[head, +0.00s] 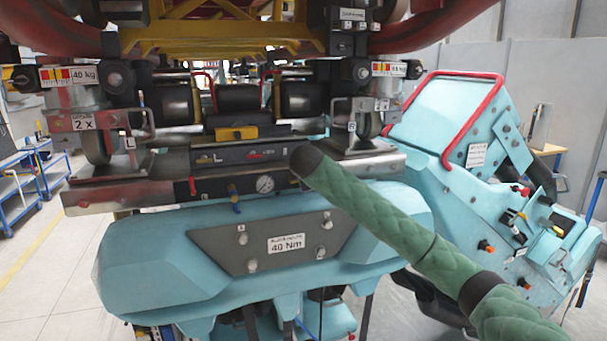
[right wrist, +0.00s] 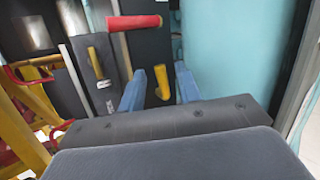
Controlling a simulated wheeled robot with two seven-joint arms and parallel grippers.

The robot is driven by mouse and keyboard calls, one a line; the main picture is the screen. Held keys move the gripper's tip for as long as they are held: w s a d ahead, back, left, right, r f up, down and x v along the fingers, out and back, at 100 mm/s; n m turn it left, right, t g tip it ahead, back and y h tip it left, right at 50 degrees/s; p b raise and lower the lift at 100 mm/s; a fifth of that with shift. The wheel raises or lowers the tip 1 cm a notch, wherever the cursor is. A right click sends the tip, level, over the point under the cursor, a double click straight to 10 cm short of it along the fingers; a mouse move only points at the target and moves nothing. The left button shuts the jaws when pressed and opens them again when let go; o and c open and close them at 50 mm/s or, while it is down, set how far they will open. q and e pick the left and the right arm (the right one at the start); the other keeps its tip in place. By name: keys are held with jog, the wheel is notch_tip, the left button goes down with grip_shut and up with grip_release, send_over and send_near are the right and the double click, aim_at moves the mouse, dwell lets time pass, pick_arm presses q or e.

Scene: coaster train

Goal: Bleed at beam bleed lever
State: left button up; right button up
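In the right wrist view the two blue fingers of my right gripper (right wrist: 160,88) are apart. A yellow lever (right wrist: 162,83) shows in the gap between them, with space visible on both sides. I cannot tell how deep it lies between the fingers. In the head view my green-sleeved right arm reaches in from the lower right and its dark end is in front of the beam's right part; the gripper itself is hidden there. The dark beam panel (head: 215,187) carries a round gauge (head: 265,184), a red lever (head: 192,186) and a small yellow-and-blue lever (head: 233,195). My left gripper is out of view.
In the right wrist view a red handle (right wrist: 134,22) and another yellow lever (right wrist: 95,62) on a dark plate are close by. A teal body (head: 150,250) lies below the beam. A teal console (head: 455,130) with a red rail stands at right.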

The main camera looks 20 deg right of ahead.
jog(key=shift+f, duration=0.1)
jog(key=shift+w, duration=0.1)
jog(key=shift+c, duration=0.8)
grip_shut()
jog(key=shift+d+f+m+y, duration=0.1)
jog(key=shift+f+m+y, duration=0.2)
jog(key=shift+m+y, duration=0.15)
jog(key=shift+o, duration=0.8)
grip_release()
jog(key=shift+r, duration=0.1)
jog(key=shift+b, duration=0.35)
